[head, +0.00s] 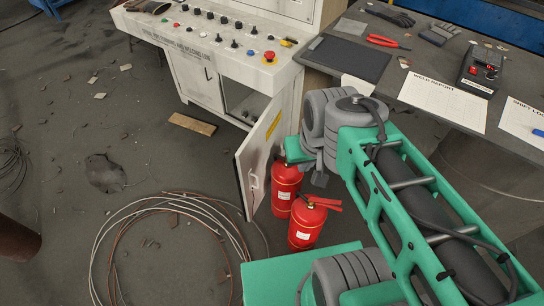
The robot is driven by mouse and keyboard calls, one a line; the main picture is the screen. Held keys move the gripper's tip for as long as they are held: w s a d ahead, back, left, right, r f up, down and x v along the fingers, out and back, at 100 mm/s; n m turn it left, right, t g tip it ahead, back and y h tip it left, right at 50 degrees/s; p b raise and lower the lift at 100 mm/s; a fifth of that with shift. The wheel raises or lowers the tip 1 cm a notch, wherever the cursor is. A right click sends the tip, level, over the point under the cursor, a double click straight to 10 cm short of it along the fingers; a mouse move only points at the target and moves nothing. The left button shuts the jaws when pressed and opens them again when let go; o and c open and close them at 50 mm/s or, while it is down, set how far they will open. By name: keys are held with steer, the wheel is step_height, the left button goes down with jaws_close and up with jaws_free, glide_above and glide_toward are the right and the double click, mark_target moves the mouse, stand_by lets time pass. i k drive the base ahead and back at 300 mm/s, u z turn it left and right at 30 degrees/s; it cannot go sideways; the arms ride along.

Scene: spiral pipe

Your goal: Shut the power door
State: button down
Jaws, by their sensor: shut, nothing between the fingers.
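The power door (245,185) is a pale metal panel hinged on the front of the white control cabinet (194,75). It stands wide open, swung out toward me, with a handle on its face and a yellow label near its top. The cabinet opening beside it is dark, with some small items inside at the bottom. My green and grey arm is to the right of the door and covers part of the cabinet's right side. My gripper cannot be made out; the arm's far end is hidden behind its own links.
Two red fire extinguishers (306,224) stand on the floor just right of the door. Coiled wire (98,250) lies on the floor at front left. A wooden block (193,124) lies before the cabinet. A cluttered table (420,92) is at right.

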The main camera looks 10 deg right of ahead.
mark_target(253, 162)
steer(key=u, duration=0.4)
steer(key=k, duration=0.45)
steer(key=u, duration=1.35)
steer(key=i, duration=0.95)
steer(key=z, duration=0.9)
